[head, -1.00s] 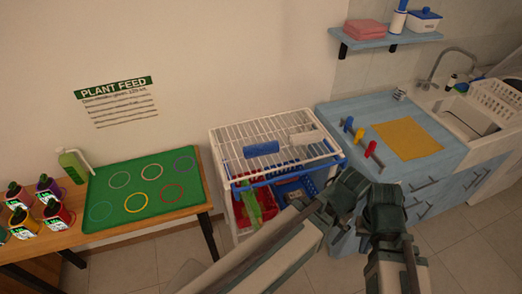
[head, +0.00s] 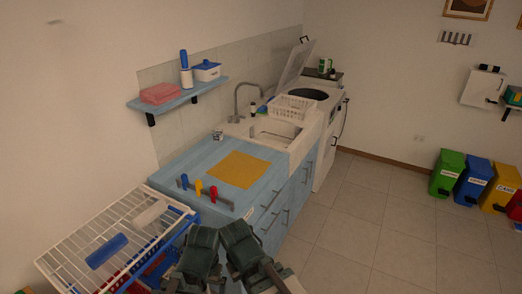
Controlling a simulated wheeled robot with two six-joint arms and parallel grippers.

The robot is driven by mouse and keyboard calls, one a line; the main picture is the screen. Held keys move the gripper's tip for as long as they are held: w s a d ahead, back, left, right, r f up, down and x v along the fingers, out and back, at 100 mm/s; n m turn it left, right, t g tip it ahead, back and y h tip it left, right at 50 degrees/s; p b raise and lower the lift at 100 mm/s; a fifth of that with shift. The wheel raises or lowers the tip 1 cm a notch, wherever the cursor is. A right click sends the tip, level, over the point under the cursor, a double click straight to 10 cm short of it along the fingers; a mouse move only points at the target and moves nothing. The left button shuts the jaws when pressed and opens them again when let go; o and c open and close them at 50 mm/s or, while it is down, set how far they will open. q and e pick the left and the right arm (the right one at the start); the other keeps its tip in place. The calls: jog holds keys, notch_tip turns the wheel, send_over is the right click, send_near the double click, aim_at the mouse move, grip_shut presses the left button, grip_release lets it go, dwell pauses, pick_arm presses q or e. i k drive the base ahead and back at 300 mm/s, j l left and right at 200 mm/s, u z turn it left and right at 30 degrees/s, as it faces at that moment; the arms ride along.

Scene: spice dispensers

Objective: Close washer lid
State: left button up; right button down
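The white washer (head: 327,160) stands at the far end of the counter run, past the sink. Its lid (head: 295,62) is open and raised, tilted up behind the dark round top opening (head: 308,94). Dark green and grey parts of my two arms show at the bottom of the head view, beside the wire rack and well short of the washer. I cannot make out the fingers of either gripper. Nothing of mine touches the lid.
A wire-topped cart (head: 72,254) and a blue counter (head: 192,158) with a yellow mat (head: 239,169) stand near me. A dish rack (head: 291,108) sits by the sink, near the washer. The tiled floor (head: 370,225) right of the counter is clear; several bins (head: 472,181) stand farther right.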

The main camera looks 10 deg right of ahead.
aim_at(295, 63)
jog(key=z, duration=0.75)
jog(key=i+l+u, duration=0.35)
jog(key=i+l, duration=1.25)
jog(key=i, duration=0.7)
jog(key=i+l+u, duration=0.3)
jog(key=i+l, duration=1.8)
jog(key=l, duration=0.1)
